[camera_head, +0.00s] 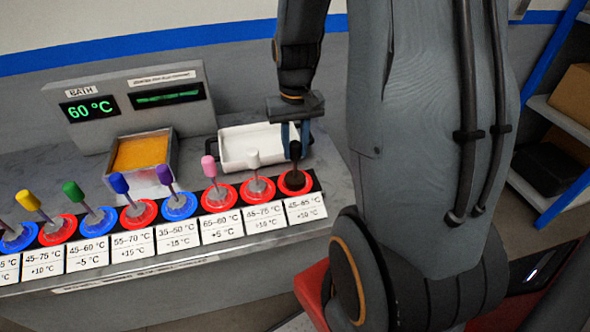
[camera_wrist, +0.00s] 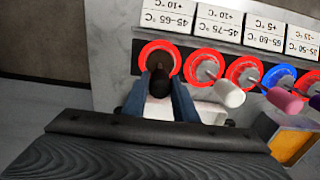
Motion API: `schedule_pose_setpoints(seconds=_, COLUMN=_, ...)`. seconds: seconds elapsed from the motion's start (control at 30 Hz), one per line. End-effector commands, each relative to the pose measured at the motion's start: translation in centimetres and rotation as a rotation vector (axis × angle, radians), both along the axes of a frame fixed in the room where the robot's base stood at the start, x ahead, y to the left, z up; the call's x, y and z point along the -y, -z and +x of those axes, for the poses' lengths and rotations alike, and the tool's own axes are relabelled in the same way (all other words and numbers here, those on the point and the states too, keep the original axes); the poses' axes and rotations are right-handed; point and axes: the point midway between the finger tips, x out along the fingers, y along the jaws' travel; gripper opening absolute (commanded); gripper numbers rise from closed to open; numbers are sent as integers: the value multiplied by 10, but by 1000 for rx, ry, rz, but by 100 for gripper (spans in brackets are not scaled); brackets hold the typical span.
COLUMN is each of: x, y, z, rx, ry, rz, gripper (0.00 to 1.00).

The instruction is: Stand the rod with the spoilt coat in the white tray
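A row of rods with coloured knobs stands in ring holders along the counter, each above a temperature label. The black-knobbed rod (camera_head: 295,151) stands in the red ring at the right end, labelled 45-65 °C, +10 °C. It also shows in the wrist view (camera_wrist: 159,83). My gripper (camera_head: 295,148) points down with a finger on each side of this black knob; whether the fingers press on it is unclear. The white tray (camera_head: 238,148) lies behind the right-hand rods, partly hidden by my gripper. No coat damage can be made out on any rod.
The white-knobbed rod (camera_head: 253,161) and pink-knobbed rod (camera_head: 210,169) stand close to the left of my gripper. An orange-filled bath (camera_head: 112,178) sits behind the row, below a display reading 60 °C (camera_head: 90,109). Shelves with boxes stand at far right.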

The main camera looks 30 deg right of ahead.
Motion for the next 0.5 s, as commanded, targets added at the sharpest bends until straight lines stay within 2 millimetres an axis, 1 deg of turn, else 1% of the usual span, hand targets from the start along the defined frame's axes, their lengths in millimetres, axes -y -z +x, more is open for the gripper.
schedule_pose_setpoints(seconds=0.03, x=0, y=0, z=0, rx=0, ry=0, rz=0, gripper=17)
schedule_pose_setpoints(seconds=0.13, x=0, y=0, z=0, rx=0, ry=0, rz=0, gripper=0)
schedule_pose_setpoints(seconds=0.5, x=0, y=-3, z=0, rx=0, ry=0, rz=0, gripper=0)
